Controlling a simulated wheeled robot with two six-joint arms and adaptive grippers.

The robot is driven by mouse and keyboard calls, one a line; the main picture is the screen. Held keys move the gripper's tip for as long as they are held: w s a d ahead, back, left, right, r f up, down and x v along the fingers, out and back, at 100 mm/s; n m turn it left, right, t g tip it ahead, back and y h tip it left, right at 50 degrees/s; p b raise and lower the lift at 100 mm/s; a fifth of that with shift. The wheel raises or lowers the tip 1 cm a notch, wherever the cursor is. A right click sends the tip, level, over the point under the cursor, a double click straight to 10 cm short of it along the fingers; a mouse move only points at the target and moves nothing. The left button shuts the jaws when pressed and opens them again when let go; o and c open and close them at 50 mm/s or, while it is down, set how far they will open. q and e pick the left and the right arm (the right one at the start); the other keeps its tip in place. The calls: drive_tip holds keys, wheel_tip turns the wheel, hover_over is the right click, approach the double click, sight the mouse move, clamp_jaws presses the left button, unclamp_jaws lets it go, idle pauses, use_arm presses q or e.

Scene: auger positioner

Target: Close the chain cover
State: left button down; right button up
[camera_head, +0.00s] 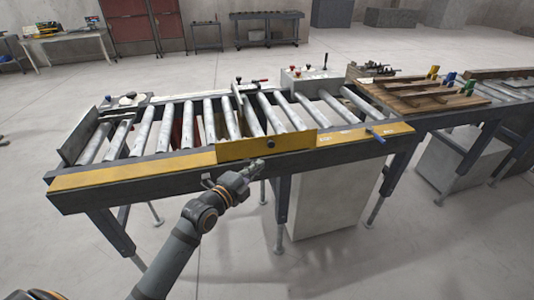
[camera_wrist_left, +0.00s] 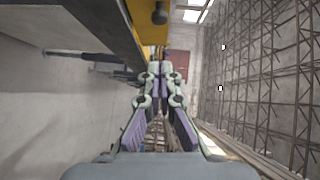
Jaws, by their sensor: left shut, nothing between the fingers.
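The chain cover (camera_head: 240,150) is a yellow panel with a dark round knob (camera_head: 270,144). It stands raised along the front edge of the roller conveyor, above the yellow front rail (camera_head: 130,174). My left gripper (camera_head: 257,165) is just in front of and below the cover, a little left of the knob. In the left wrist view its fingers (camera_wrist_left: 160,64) are together with nothing between them. There the yellow cover (camera_wrist_left: 148,30) and the knob (camera_wrist_left: 159,17) show at the top, beyond the fingertips. My right gripper is not in view.
Rollers (camera_head: 185,125) lie behind the cover. A wooden board (camera_head: 415,97) with coloured clamps lies farther right. A grey box (camera_head: 325,200) stands under the conveyor. The floor in front is clear.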

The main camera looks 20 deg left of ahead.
sight(272, 145)
use_arm(q)
drive_tip(key=shift+w+a+f+p, duration=0.1)
drive_tip(key=shift+w+f+p, duration=0.15)
drive_tip(key=shift+w, duration=1.4)
drive_tip(key=shift+w+d+f+p, duration=0.1)
drive_tip(key=shift+w+p, duration=0.3)
drive_tip(key=shift+w, duration=1.2)
drive_tip(key=shift+w+a+f+p, duration=0.1)
drive_tip(key=shift+w+f+p, duration=0.15)
drive_tip(key=shift+w, duration=1.4)
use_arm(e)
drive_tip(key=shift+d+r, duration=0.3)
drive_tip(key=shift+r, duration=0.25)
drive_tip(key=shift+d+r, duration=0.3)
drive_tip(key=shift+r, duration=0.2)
use_arm(q)
drive_tip(key=shift+r, duration=0.1)
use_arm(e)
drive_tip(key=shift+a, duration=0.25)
use_arm(q)
drive_tip(key=shift+w+a+r+p, duration=0.1)
drive_tip(key=shift+r+p, duration=0.05)
drive_tip(key=shift+p, duration=0.2)
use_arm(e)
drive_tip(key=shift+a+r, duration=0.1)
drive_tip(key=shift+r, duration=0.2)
